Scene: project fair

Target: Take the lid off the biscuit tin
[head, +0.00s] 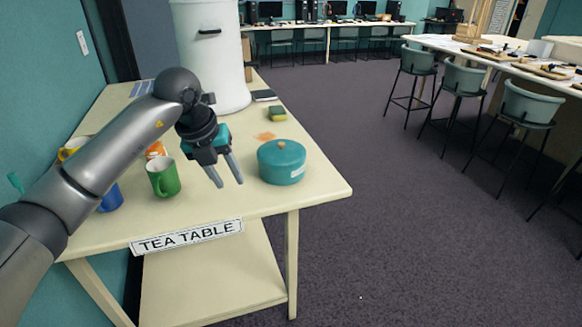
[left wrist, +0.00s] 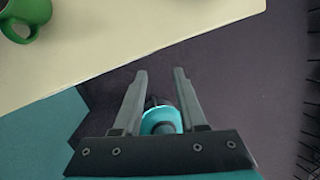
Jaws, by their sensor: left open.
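My right gripper is not in view.
A green mug (head: 163,179) stands left of my gripper on the tea table (head: 226,206), with a blue mug (head: 112,198) farther left.

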